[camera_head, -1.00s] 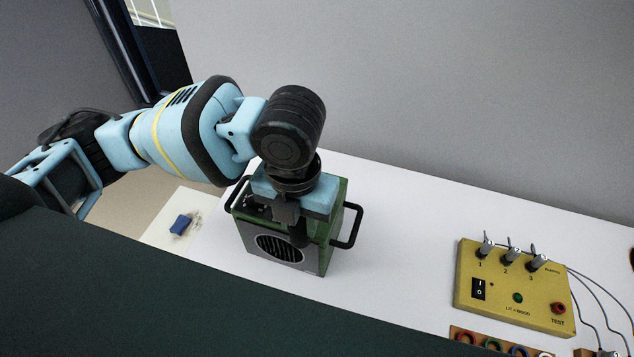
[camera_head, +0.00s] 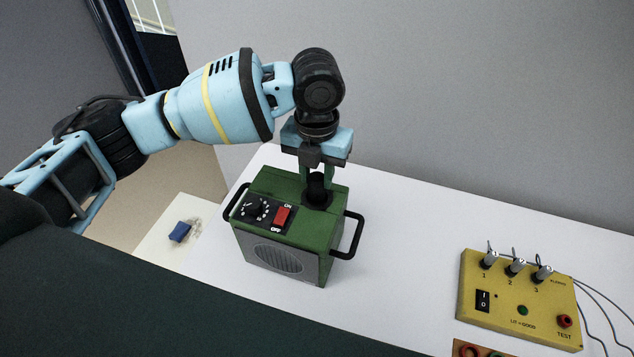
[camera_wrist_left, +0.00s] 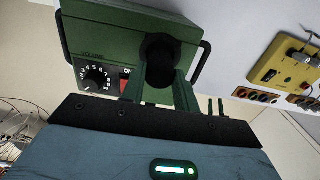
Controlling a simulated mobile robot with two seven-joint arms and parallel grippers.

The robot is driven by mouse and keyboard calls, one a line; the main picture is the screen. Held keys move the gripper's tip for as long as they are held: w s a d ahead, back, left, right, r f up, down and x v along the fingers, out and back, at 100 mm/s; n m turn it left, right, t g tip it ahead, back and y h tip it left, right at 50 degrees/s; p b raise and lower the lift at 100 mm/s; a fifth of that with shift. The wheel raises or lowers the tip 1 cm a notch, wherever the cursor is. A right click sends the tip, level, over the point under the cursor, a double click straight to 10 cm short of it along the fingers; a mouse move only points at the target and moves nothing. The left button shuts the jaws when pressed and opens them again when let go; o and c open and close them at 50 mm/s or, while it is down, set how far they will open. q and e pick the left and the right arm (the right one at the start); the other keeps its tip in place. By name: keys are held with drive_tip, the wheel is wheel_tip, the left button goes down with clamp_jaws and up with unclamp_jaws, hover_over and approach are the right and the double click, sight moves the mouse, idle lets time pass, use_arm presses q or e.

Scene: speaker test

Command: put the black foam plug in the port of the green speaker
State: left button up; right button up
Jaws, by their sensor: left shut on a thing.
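The green speaker (camera_head: 318,238) stands on the white table with its grille facing front. Its top has a dial and a red ON/OFF switch, and the dark port (camera_head: 305,196) is at the right of the top. My left gripper (camera_head: 317,184) points down over the port, shut on the black foam plug (camera_head: 316,182). In the left wrist view the plug (camera_wrist_left: 160,80) is between the fingers, in line with the dark port (camera_wrist_left: 160,42). The plug's lower end merges with the dark port, so I cannot tell how far it is in. My right gripper is not in view.
Black handles stick out on both sides of the speaker, the right one (camera_head: 352,240) near my gripper. A yellow test box (camera_head: 490,318) with wires stands at the right. A blue block (camera_head: 180,231) lies at the left. The table between speaker and box is clear.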

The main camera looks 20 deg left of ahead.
sight(317, 175)
use_arm(q)
drive_tip(key=shift+w+f, duration=0.1)
drive_tip(key=shift+f, duration=1.7)
drive_tip(key=shift+f, duration=0.2)
drive_tip(key=o, duration=0.9)
drive_tip(key=shift+o, duration=0.2)
drive_tip(key=shift+r, duration=0.15)
wheel_tip(317, 175, up, 12)
drive_tip(key=shift+r, duration=0.1)
